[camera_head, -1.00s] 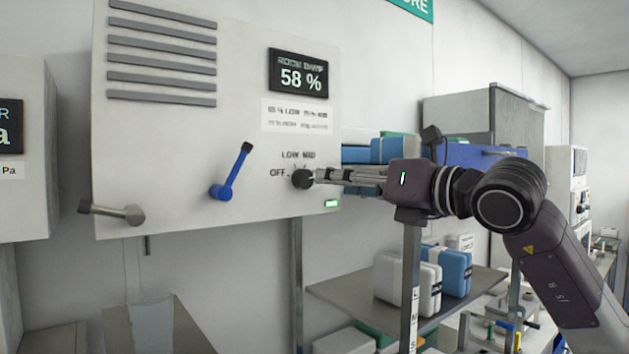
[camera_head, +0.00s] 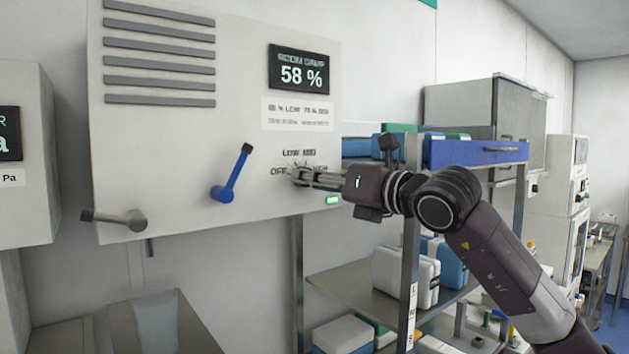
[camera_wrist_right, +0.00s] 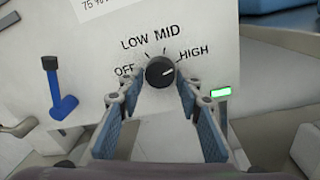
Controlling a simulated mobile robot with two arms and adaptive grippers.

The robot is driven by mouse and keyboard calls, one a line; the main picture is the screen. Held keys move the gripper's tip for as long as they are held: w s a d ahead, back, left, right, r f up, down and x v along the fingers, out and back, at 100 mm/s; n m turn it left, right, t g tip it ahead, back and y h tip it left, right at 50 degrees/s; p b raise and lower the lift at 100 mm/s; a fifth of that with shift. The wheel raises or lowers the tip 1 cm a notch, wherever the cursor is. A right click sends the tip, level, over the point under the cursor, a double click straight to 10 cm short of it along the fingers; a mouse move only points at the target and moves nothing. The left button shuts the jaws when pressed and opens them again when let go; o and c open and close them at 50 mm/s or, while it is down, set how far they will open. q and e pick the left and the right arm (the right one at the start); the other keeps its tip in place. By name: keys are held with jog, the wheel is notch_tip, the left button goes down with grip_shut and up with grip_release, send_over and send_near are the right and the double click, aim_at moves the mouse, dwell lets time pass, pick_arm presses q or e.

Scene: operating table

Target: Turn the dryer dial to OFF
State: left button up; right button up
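The dryer dial (camera_wrist_right: 160,72) is a round black knob on the dryer's white front panel (camera_head: 180,150). In the right wrist view its white mark points right, towards the HIGH label (camera_wrist_right: 194,53). The OFF label (camera_wrist_right: 124,70) is at the dial's left, with LOW and MID above. My right gripper (camera_wrist_right: 160,96) is open. Its blue-padded fingers lie to the left and right of the dial, with clear space beside it. In the head view my right gripper (camera_head: 303,176) is at the dial and hides most of it. My left gripper is not in view.
A blue lever (camera_head: 231,174) and a grey handle (camera_head: 115,218) stick out of the panel left of the dial. A display (camera_head: 300,70) reading 58 % is above. A green light (camera_head: 333,199) sits low right. Shelves with boxes (camera_head: 405,270) stand at the right.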

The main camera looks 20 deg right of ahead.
jog(key=c, duration=0.7)
jog(key=shift+o, duration=0.2)
jog(key=shift+n, duration=0.3)
jog(key=shift+r+n+t+h+b, duration=0.1)
jog(key=shift+n+h+b, duration=0.5)
jog(key=shift+n, duration=4)
jog(key=shift+r+n+t+h+b, duration=0.2)
jog(key=shift+n+b, duration=0.65)
jog(key=shift+n, duration=3.75)
jog(key=shift+f+n+h+b, duration=0.1)
jog(key=shift+n+h+b, duration=0.55)
jog(key=shift+n, duration=3.95)
